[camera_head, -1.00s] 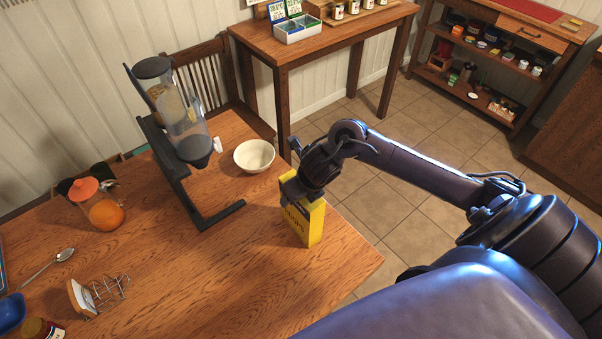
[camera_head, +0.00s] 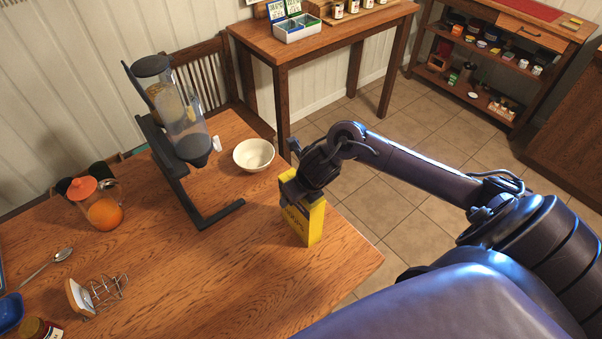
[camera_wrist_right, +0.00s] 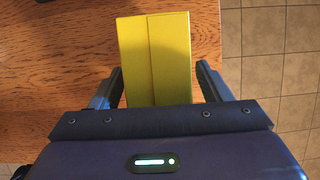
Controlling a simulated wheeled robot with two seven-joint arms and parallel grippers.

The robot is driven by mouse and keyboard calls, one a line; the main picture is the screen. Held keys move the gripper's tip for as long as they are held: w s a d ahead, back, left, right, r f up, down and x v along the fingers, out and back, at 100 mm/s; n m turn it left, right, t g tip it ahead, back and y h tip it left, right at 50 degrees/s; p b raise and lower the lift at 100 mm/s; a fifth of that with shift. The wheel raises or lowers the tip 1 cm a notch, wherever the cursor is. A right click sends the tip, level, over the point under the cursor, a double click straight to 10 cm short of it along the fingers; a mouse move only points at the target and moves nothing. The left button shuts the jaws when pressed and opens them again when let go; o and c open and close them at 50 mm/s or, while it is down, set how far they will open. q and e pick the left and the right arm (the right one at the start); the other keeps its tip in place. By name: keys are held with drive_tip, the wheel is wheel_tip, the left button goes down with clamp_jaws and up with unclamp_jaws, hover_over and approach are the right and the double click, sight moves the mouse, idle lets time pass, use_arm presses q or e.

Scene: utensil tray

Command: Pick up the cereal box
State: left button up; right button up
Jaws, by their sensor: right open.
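The yellow cereal box (camera_head: 308,222) stands upright on the wooden table (camera_head: 240,270), near its right edge. My right gripper (camera_head: 291,190) is at the top of the box. In the right wrist view the box (camera_wrist_right: 155,60) shows its yellow top between the two fingers of the open gripper (camera_wrist_right: 158,88). One finger is on each side of the box, with a narrow gap visible on both sides. My left gripper is not in view.
A white bowl (camera_head: 254,155) and a cereal dispenser (camera_head: 182,125) on a black stand are behind and left of the box. The table front is clear.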

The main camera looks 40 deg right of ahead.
drive_tip(key=shift+c, duration=0.3)
clamp_jaws()
drive_tip(key=shift+r, duration=0.15)
